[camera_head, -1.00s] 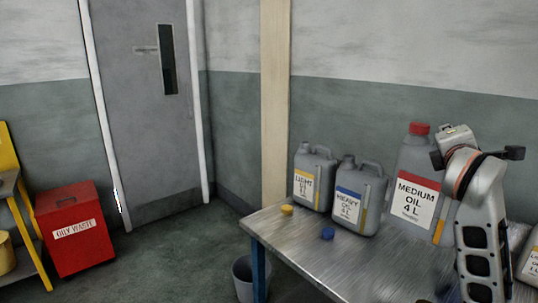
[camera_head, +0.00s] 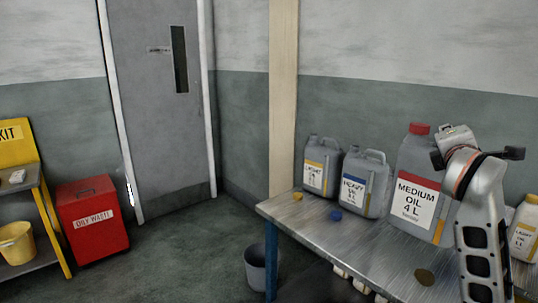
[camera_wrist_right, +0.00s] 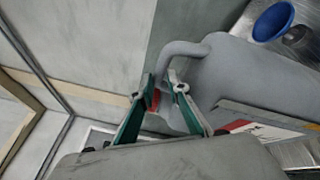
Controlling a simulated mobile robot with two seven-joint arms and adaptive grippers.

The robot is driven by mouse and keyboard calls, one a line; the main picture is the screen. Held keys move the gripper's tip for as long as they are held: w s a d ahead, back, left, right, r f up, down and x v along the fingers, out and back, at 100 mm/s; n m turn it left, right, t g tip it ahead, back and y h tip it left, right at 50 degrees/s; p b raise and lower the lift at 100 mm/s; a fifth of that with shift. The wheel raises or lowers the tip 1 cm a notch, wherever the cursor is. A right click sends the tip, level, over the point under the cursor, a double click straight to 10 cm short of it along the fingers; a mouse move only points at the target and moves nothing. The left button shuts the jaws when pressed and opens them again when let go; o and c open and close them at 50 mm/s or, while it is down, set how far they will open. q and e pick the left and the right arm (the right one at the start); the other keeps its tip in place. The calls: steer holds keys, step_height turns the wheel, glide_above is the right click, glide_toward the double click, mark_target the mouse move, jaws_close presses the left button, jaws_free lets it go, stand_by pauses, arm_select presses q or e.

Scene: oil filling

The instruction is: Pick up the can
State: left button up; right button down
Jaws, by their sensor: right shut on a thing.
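The can is a large grey jug (camera_head: 405,160) with a red cap and a label reading MEDIUM OIL 4 L. It is upright at the right of the head view, over the metal table; I cannot tell whether its base touches the tabletop. Its grey body also shows in the wrist view (camera_wrist_right: 260,80). My right gripper (camera_wrist_right: 160,84) has green fingers shut at the can's handle, with part of the red cap beside the fingertips. In the head view my right wrist hides the fingers. My left gripper is not in view.
LIGHT (camera_head: 322,167) and HEAVY (camera_head: 366,185) oil jugs stand on the metal table (camera_head: 345,240), with yellow and blue caps in front. More containers stand at the right. A grey bucket (camera_head: 260,275) and a red OILY WASTE bin (camera_head: 92,220) stand on the floor, which is open between them.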

steer(key=shift+s+a+r, duration=0.1)
steer(key=shift+s+r, duration=0.2)
steer(key=shift+s, duration=0.05)
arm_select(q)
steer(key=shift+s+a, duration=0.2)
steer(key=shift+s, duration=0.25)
arm_select(e)
steer(key=s+a+f+n+y, duration=0.2)
steer(key=s+a+f, duration=0.4)
steer(key=f, duration=0.4)
steer(key=s+a+f+n+t+y, duration=0.1)
steer(key=s+a+f+y, duration=0.2)
steer(key=s+a+f, duration=0.3)
steer(key=s+a+f+n+t+y, duration=0.1)
steer(key=s+a+f, duration=0.5)
steer(key=f, duration=1)
steer(key=s+n+y, duration=0.1)
steer(key=s+y, duration=0.1)
steer(key=s, duration=0.1)
steer(key=shift+a+n, duration=0.25)
steer(key=shift+n, duration=0.05)
steer(key=shift+y, duration=0.3)
